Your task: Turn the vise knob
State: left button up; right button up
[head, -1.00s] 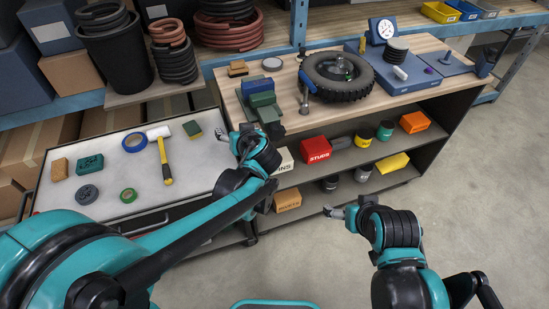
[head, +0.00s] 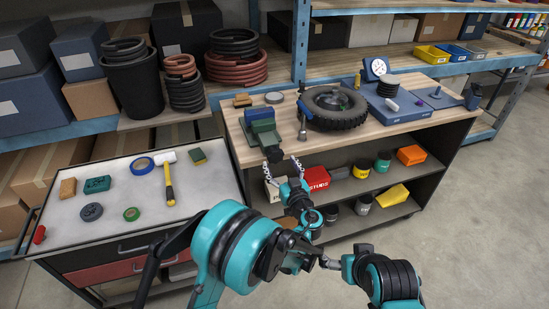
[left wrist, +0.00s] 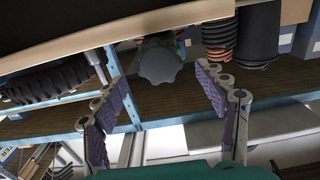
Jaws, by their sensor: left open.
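The vise (head: 260,124), a green and blue body, stands at the front left edge of the wooden workbench. Its dark round knob (head: 273,154) faces me at the bench front, and it shows as a grey lobed knob in the left wrist view (left wrist: 158,62). My left gripper (head: 283,168) is open just in front of the knob, its fingers spread to either side. In the left wrist view the purple-padded fingers (left wrist: 163,88) are wide apart, with the knob between and beyond them, apart from both. My right gripper (head: 328,262) is low, away from the bench; its fingers are too small to read.
The workbench (head: 405,122) also bears a tire (head: 336,107) and a dial gauge (head: 376,68). Its shelves hold a red STUDS box (head: 317,179) and several cans. A tool cart (head: 210,187) with a mallet (head: 169,185) stands left. Floor at right is clear.

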aim_at(276, 157)
pick_arm(q)
jog(key=b+x, duration=0.1)
jog(key=x, duration=0.4)
jog(key=shift+w+a, duration=0.1)
jog(key=shift+w, duration=0.2)
jog(key=c, duration=1.1)
